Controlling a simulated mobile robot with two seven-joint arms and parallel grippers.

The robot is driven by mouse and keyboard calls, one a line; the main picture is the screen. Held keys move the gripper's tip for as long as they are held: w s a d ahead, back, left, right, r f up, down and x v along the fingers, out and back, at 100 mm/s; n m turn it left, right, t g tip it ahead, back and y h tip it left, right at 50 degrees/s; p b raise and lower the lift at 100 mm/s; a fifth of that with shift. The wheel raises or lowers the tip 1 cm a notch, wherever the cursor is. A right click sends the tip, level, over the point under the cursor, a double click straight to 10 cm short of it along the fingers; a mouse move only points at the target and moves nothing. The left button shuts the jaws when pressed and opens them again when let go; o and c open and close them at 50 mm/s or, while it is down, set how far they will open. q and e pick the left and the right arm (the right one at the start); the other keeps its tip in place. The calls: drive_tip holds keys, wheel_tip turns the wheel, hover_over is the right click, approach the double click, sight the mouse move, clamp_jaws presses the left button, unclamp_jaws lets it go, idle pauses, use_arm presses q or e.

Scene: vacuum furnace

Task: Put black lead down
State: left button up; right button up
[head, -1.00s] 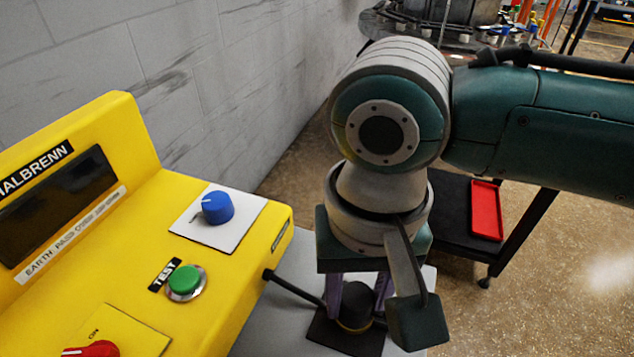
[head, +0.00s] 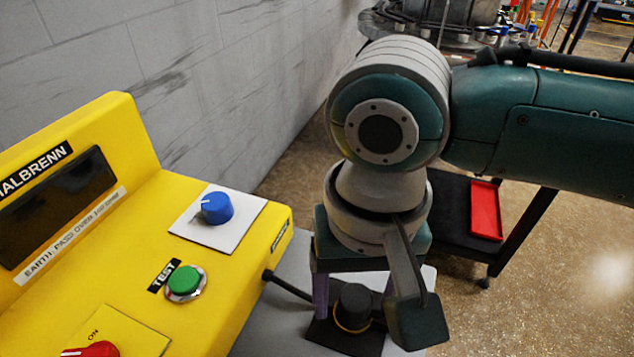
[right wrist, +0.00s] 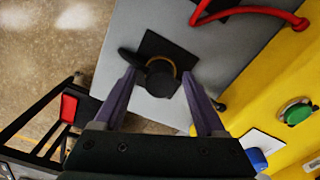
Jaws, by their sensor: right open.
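The black lead's end (head: 354,306) is a dark knob with a yellow ring, standing on a black square pad (head: 345,338) on the grey surface. Its cable runs left to the yellow tester (head: 236,228). My right gripper (head: 352,300) is open above the pad, its purple fingers on either side of the lead's end and apart from it. In the right wrist view the lead's end (right wrist: 162,80) lies between the spread fingertips (right wrist: 162,84), over the black pad (right wrist: 168,48). My left gripper is not in view.
The tester carries a blue knob (head: 217,207), a green TEST button (head: 184,281) and a red switch (head: 92,350). A red cable (right wrist: 250,12) shows in the right wrist view. A red tray (head: 486,210) lies on a dark cart (head: 452,205). A grey wall stands behind.

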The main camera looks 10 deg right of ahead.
sight(356, 297)
wheel_tip(356, 297, up, 12)
drive_tip(key=p, duration=0.3)
drive_tip(key=s+a+f+n+t+y, duration=0.1)
drive_tip(key=s+a+f+n+y, duration=0.2)
drive_tip(key=s+a, duration=0.15)
drive_tip(key=s+d+f+t+h, duration=0.1)
drive_tip(key=s+d, duration=0.2)
drive_tip(key=d, duration=0.4)
drive_tip(key=s+d+f+n+t+h, duration=0.1)
drive_tip(key=s+d, duration=0.3)
drive_tip(key=d, duration=0.3)
drive_tip(key=shift+s+t+h, duration=0.3)
drive_tip(key=shift+h, duration=0.1)
